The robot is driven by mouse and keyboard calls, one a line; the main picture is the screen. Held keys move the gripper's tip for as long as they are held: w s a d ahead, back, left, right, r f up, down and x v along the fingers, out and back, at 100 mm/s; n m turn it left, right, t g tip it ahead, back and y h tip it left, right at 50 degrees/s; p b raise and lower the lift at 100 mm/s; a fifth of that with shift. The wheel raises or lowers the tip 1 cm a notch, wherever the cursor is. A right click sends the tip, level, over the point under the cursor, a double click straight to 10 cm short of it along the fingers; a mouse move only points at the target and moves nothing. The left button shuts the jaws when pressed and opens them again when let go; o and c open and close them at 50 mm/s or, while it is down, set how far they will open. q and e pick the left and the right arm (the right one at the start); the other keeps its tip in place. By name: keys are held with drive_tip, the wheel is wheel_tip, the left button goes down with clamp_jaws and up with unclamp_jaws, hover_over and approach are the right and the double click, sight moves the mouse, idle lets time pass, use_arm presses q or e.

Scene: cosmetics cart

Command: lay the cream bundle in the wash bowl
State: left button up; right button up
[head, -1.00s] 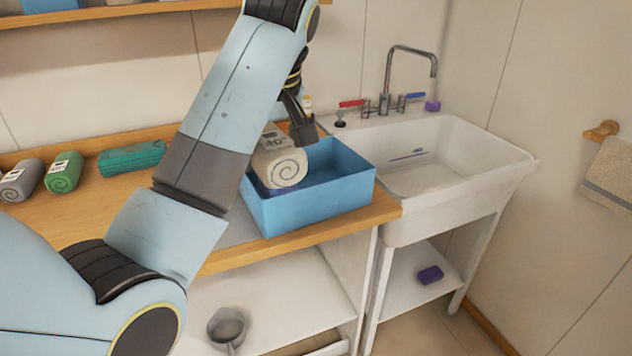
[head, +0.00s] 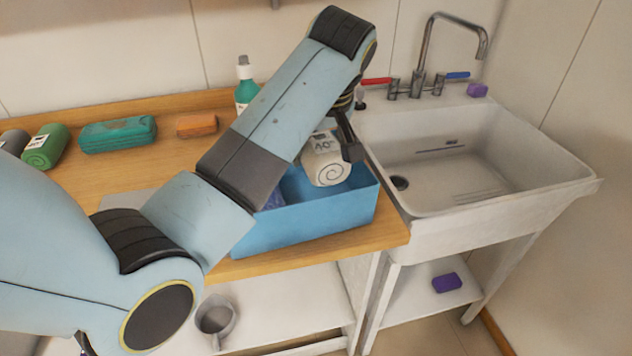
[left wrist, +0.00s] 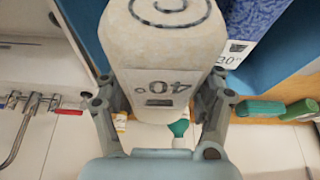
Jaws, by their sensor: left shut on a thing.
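The cream bundle (head: 326,165) is a rolled cloth with a spiral end and a "40°" label. It also shows large in the left wrist view (left wrist: 165,50). My left gripper (head: 347,138) is shut on it, with a finger on each side in the left wrist view. In the head view the bundle appears over the right part of the blue box; its exact height over the rim is unclear. The white wash bowl (head: 480,172), a sink basin with a drain, stands to the right of the box and looks empty. My right gripper is not in view.
The blue box (head: 310,230) stands on the wooden counter (head: 150,180) and holds a blue bundle (left wrist: 255,18). A tap (head: 420,75) rises behind the basin. A green bottle (head: 245,88) and teal bundle (head: 118,134) are behind my arm and to its left.

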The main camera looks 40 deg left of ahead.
use_arm(q)
drive_tip(key=f, duration=0.4)
drive_tip(key=shift+w+f, duration=0.1)
drive_tip(key=shift+w, duration=0.15)
wheel_tip(320, 180, down, 2)
drive_tip(key=shift+s+f, duration=0.15)
drive_tip(key=shift+f, duration=0.1)
wheel_tip(320, 180, down, 2)
drive_tip(key=shift+f, duration=0.35)
drive_tip(key=o, duration=0.6)
drive_tip(key=shift+f, duration=0.1)
drive_tip(key=o, duration=0.4)
drive_tip(key=shift+o, duration=0.4)
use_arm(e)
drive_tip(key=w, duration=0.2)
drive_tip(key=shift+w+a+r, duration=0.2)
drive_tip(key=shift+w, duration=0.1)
